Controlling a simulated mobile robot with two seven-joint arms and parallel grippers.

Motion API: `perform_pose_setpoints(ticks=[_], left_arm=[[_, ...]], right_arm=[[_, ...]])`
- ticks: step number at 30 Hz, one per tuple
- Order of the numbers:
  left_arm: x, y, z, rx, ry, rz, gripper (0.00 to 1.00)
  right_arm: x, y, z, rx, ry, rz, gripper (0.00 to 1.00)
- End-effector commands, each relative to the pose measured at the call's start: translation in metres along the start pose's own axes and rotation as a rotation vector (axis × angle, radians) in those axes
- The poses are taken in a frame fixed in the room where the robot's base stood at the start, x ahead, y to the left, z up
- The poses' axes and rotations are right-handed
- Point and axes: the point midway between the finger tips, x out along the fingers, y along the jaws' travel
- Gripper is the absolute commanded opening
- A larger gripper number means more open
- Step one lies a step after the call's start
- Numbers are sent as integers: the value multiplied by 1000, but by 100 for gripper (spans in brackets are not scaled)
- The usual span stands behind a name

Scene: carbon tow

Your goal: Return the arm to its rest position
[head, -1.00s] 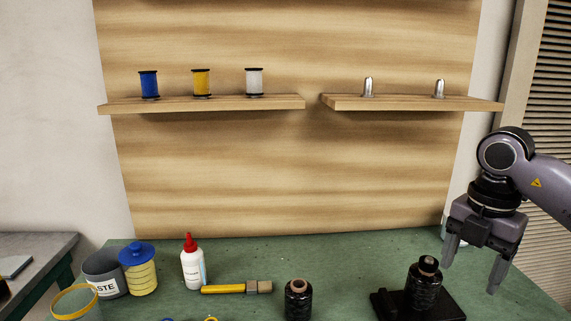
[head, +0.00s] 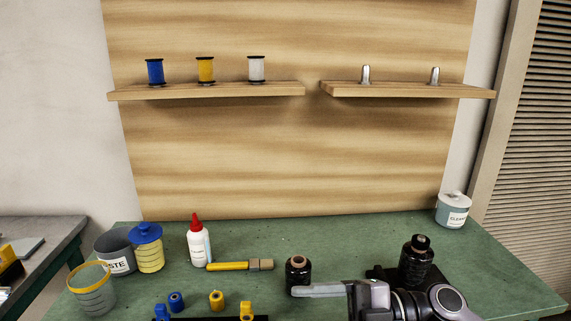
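My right gripper (head: 318,290) is low at the bottom of the head view, right of centre. Its grey finger points left and passes just below the front black spool (head: 298,271) in the picture. Only one finger shows clearly from this side, so its opening cannot be judged, and nothing is seen held in it. My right arm is folded in at the bottom edge, in front of a second black spool (head: 416,262) that stands upright on a dark base (head: 377,273). The arm hides part of that base. My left gripper is not in view.
On the green table (head: 330,238) stand a waste bin (head: 118,265), a yellow jar with blue lid (head: 148,252), a red-capped bottle (head: 198,246), a yellow-handled tool (head: 228,266) and a lidded tub (head: 453,213). Shelves hold spools and metal pieces.

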Motion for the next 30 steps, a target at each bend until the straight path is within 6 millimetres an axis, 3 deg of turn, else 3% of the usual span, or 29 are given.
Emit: perform_pose_setpoints(ticks=[5,8,11,14,20,24,27,30], left_arm=[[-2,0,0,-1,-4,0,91],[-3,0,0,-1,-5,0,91],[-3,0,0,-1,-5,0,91],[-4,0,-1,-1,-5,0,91],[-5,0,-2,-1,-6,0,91],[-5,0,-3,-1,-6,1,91],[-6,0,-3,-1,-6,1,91],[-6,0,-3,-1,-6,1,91]], right_arm=[[-8,8,9,111,-27,419,69],[-26,4,26,195,-111,628,69],[-50,-12,47,302,-233,810,69],[-77,-42,69,428,-388,956,69],[-129,-143,99,738,-753,1118,69],[-152,-222,97,951,-977,1123,69],[-159,-264,89,1065,-1082,1100,69],[-163,-289,82,1133,-1141,1078,69]])
